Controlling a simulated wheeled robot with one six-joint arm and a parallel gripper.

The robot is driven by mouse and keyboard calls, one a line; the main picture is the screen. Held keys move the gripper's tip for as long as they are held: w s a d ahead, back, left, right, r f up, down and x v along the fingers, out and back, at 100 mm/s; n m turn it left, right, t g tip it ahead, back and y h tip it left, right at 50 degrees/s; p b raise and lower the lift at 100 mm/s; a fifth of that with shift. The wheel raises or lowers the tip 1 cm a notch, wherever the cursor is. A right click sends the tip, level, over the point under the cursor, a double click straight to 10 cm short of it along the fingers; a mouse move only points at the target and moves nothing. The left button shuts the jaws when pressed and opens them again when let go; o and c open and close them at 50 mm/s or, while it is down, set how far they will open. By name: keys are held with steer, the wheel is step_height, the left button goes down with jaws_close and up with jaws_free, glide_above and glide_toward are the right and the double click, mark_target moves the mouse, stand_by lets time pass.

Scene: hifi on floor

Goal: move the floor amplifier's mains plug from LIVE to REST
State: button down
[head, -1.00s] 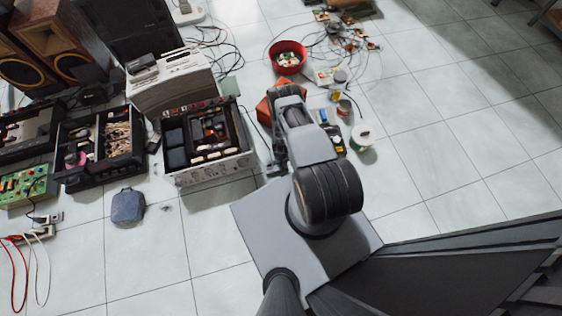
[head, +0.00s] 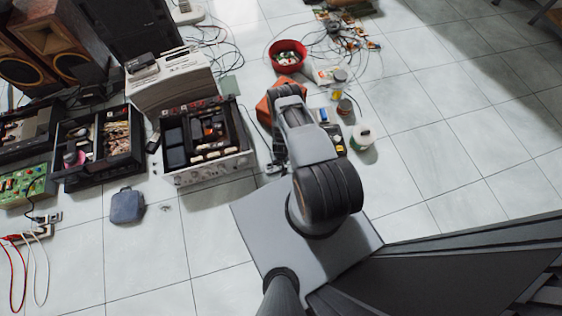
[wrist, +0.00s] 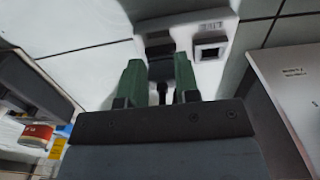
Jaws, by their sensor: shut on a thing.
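My gripper (wrist: 159,84) has two green fingers in the wrist view. They are shut on a dark piece between them, which I take as the mains plug (wrist: 160,68). A white socket block (wrist: 188,22) lies just beyond the fingertips, with an empty square dark opening (wrist: 209,50) to the right of the plug. I cannot tell whether the plug is seated in the block. No LIVE or REST label is readable. In the head view the floor amplifier (head: 234,165) stands open-topped with a silver front, left of my arm. My arm hides most of the gripper there.
A blue-grey pouch (head: 127,206) lies left on the tiles. An orange box (head: 265,107), a red bowl (head: 287,55), a green-white spool (head: 362,137) and loose wires lie around my arm's far side. Another power strip (head: 42,230) is at far left.

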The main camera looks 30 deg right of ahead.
stand_by(0.4)
steer(key=c, duration=0.8)
jaws_free()
steer(key=shift+r, duration=0.1)
step_height(320, 180, up, 19)
steer(key=p, duration=1.9)
steer(key=shift+f, duration=0.2)
